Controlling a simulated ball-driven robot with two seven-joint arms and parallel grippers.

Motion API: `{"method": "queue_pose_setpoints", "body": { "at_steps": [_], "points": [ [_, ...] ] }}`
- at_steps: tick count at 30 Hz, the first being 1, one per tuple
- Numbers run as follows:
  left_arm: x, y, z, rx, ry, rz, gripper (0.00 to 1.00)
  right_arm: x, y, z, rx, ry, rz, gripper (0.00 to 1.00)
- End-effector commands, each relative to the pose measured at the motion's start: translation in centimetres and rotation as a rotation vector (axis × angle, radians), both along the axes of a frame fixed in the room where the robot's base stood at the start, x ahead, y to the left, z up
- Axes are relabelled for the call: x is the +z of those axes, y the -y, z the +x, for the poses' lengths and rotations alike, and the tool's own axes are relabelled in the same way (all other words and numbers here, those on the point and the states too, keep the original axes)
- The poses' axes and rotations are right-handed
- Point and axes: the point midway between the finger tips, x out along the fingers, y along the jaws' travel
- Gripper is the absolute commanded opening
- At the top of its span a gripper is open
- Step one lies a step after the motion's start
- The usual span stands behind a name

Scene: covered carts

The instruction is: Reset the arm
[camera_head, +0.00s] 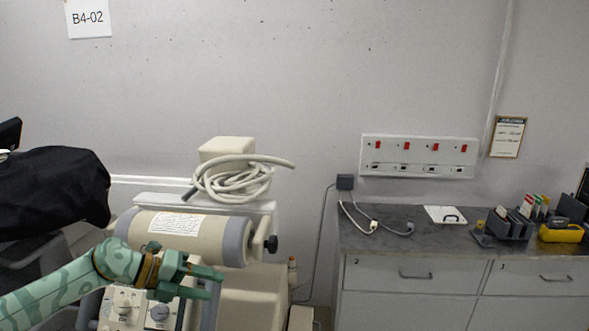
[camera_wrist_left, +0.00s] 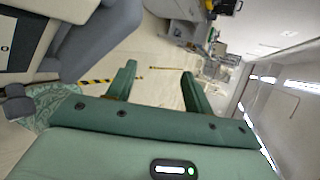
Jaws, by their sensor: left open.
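My left arm comes in from the lower left in the head view, with a green camouflage-patterned surface. Its left gripper (camera_head: 217,283) is open, with its fingers pointing right, in front of a beige machine with a grey-banded cylinder (camera_head: 190,232). In the left wrist view the two green fingers (camera_wrist_left: 160,85) stand apart with nothing between them. My right gripper is in neither view.
A coiled hose (camera_head: 235,182) lies on the machine's top. A black cover (camera_head: 52,190) drapes over equipment at the left. A grey counter (camera_head: 440,238) with drawers stands at the right, holding cables, a desk organizer (camera_head: 508,224) and a yellow device (camera_head: 561,233).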

Motion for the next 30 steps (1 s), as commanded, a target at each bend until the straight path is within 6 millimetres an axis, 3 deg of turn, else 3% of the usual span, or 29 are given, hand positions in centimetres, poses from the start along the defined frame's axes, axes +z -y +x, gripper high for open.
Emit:
{"method": "queue_pose_setpoints", "body": {
  "at_steps": [1, 3, 5, 7, 11, 15, 18, 24, 30],
  "points": [
    [-0.5, 4.8, -1.1, 0.002, 0.047, -0.131, 0.52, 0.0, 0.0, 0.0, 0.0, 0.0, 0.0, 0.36],
    [0.4, 9.7, -2.3, 0.087, 0.118, -0.337, 0.52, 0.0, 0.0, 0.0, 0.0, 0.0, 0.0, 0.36],
    [1.6, 12.1, -3.2, 0.21, 0.146, -0.503, 0.52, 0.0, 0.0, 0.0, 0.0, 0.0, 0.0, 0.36],
    [2.6, 12.7, -4.0, 0.405, 0.144, -0.67, 0.52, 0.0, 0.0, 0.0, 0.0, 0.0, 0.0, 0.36],
    [1.7, 8.8, -6.0, 0.871, 0.049, -0.861, 0.52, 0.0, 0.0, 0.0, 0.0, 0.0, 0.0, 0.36],
    [-3.1, 1.9, -10.8, 1.373, -0.124, -0.856, 0.52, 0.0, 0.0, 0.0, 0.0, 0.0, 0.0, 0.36],
    [-6.2, -1.7, -14.9, 1.612, -0.229, -0.779, 0.52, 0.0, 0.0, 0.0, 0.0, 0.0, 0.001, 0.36],
    [-9.9, -6.1, -22.4, 1.912, -0.382, -0.6, 0.52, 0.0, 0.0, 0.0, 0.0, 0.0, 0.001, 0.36],
    [-11.8, -9.0, -29.7, 2.116, -0.506, -0.403, 0.52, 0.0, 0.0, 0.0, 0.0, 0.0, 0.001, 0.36]
  ]
}}
